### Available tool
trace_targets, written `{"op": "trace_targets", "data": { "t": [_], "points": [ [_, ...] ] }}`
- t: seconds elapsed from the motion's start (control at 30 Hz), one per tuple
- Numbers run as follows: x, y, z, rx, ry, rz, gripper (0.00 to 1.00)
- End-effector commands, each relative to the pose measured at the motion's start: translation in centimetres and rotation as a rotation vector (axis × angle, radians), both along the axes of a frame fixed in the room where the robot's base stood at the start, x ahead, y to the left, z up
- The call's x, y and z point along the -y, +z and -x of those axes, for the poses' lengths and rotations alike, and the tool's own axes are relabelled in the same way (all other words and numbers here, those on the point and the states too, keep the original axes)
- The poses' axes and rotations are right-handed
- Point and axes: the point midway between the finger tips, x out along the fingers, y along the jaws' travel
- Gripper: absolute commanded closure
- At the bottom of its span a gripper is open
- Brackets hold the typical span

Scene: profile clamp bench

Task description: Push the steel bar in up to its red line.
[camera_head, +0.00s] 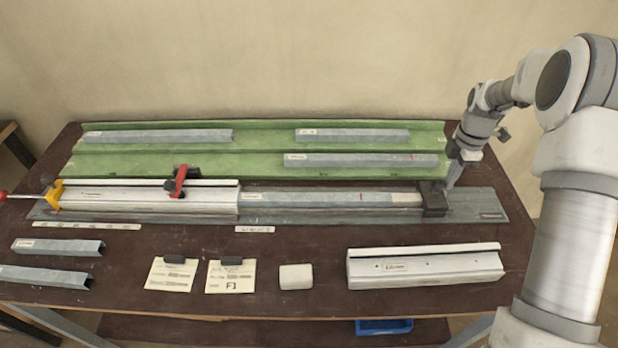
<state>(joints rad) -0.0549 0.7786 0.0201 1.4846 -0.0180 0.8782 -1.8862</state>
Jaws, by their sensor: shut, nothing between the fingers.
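The steel bar (300,199) is a long grey bar lying lengthwise on the grey base plate. Its left end meets the open right end of the white profile (140,198); how far it reaches inside is hidden. Its red line (361,197) shows well to the right of the profile's end. To the right of the line a lighter stretch runs to a dark block (433,199). My gripper (451,183) is shut and empty, pointing down by the dark block's upper right. I cannot tell whether it touches the block.
A red-handled clamp (180,182) sits over the white profile, and a yellow stop (54,195) is at its left end. A green tray (260,164) with several grey bars lies behind. Cards, a white block (296,277) and a white rail (425,268) lie in front.

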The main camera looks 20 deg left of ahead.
Motion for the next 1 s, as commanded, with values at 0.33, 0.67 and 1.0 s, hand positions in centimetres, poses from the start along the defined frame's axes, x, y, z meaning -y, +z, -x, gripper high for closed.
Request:
{"op": "trace_targets", "data": {
  "t": [0.33,0.67,1.0],
  "points": [
    [-2.7,0.0,1.1,-0.002,0.004,-0.001,1.0],
    [-5.0,0.0,2.0,-0.001,0.003,-0.002,1.0],
    [-7.3,0.0,3.0,-0.002,0.003,-0.001,1.0]
  ]
}}
